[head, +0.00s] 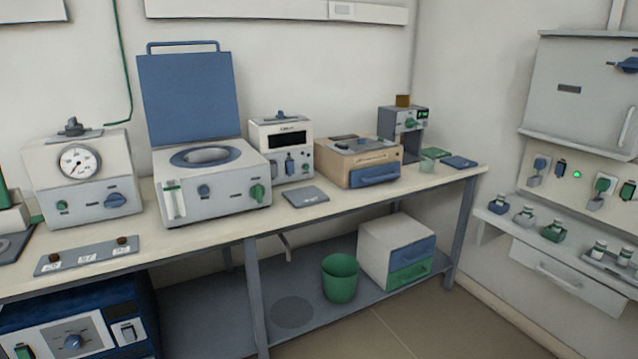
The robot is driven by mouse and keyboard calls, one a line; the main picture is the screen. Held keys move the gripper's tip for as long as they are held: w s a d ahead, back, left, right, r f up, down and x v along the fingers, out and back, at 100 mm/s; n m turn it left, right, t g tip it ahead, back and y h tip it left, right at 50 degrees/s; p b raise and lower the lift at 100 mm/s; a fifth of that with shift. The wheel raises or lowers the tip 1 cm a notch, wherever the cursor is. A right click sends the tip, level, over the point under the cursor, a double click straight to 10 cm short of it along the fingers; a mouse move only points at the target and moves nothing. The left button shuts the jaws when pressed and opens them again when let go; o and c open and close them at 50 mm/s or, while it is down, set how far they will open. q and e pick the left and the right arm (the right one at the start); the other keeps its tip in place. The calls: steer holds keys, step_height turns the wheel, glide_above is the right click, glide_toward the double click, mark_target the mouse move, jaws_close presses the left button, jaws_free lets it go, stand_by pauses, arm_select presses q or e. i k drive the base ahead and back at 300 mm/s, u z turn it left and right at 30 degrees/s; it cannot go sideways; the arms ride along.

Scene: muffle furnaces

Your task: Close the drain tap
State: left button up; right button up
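A white bath-like unit (215,196) stands on the bench with its blue lid (188,97) raised and a round opening in its top. A green knob (257,192) is on the right of its front, and a sight tube (174,200) is on the left. A small pale spout or lever (286,246) hangs below the bench edge. I cannot tell which of these is the drain tap, or whether it is open. A green bucket (340,278) stands on the lower shelf, right of the spout. Neither of my grippers is in view.
A gauge unit (85,178) stands left on the bench (340,207); a display unit (282,150) and a beige box (357,160) stand right. A white drawer box (382,247) is beside the bucket. A wall cabinet (570,85) and shelf are far right. The floor in front is clear.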

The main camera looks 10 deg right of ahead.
mark_target(257, 191)
steer(key=z, duration=0.2)
steer(key=i, duration=0.85)
steer(key=u, duration=0.25)
